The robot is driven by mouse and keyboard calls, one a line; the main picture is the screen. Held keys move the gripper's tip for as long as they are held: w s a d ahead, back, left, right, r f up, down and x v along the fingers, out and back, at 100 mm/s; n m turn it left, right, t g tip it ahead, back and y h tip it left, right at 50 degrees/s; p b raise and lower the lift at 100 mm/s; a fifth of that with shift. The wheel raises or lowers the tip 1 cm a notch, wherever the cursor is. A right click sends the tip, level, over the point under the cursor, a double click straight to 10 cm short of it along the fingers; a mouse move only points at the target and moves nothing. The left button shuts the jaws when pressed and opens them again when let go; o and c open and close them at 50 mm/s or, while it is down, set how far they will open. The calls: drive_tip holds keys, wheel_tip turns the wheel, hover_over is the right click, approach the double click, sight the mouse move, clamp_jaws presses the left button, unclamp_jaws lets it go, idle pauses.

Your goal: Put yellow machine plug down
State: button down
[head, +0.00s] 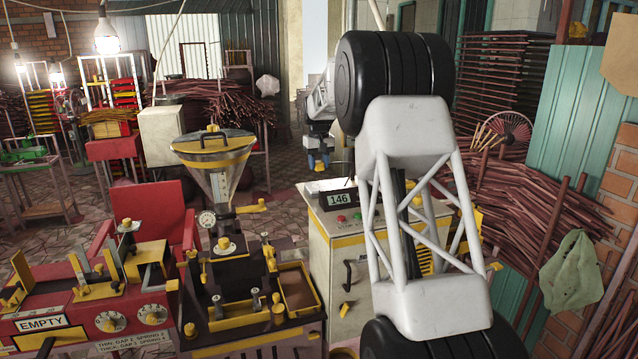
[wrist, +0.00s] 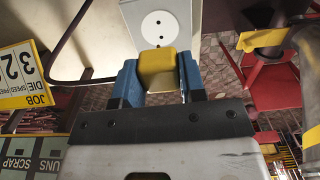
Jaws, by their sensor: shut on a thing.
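The yellow machine plug (wrist: 157,68) is between my gripper's two blue fingers in the wrist view. My gripper (wrist: 158,75) is shut on it. A white socket (wrist: 156,26) with a round two-hole face is just beyond the plug. I cannot tell whether the plug touches the socket box or is apart from it. In the head view my gripper (head: 318,160) is small, beyond the large arm links, above the back of the white machine with the 146 display (head: 338,199). The plug is too small to make out well there.
A dark cable (wrist: 68,42) curves at the left of the wrist view. A sign with numbers (wrist: 22,75) and SCRAP bins (wrist: 22,155) are at the left. The hopper machine (head: 213,160) and red press bench (head: 85,290) stand left of the white machine. Stick bundles (head: 520,205) are at the right.

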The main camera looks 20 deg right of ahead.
drive_tip(key=s+d, duration=0.1)
drive_tip(key=s, duration=0.4)
drive_tip(key=s+d+f, duration=0.1)
drive_tip(key=s+d, duration=0.1)
drive_tip(key=s, duration=0.3)
drive_tip(key=s+d+f, duration=0.1)
drive_tip(key=s+d, duration=0.1)
drive_tip(key=s, duration=0.4)
drive_tip(key=shift+f, duration=0.1)
drive_tip(key=shift+w, duration=0.1)
drive_tip(key=shift+w+d+f, duration=0.25)
drive_tip(key=shift+w+d, duration=0.4)
drive_tip(key=shift+w, duration=1.9)
drive_tip(key=shift+w+d+f, duration=0.2)
drive_tip(key=shift+w+d, duration=0.5)
drive_tip(key=shift+w, duration=1.85)
drive_tip(key=shift+w+d+f, duration=0.25)
drive_tip(key=shift+w+d, duration=0.4)
drive_tip(key=shift+w, duration=1.9)
drive_tip(key=shift+f, duration=1.8)
drive_tip(key=shift+f, duration=0.6)
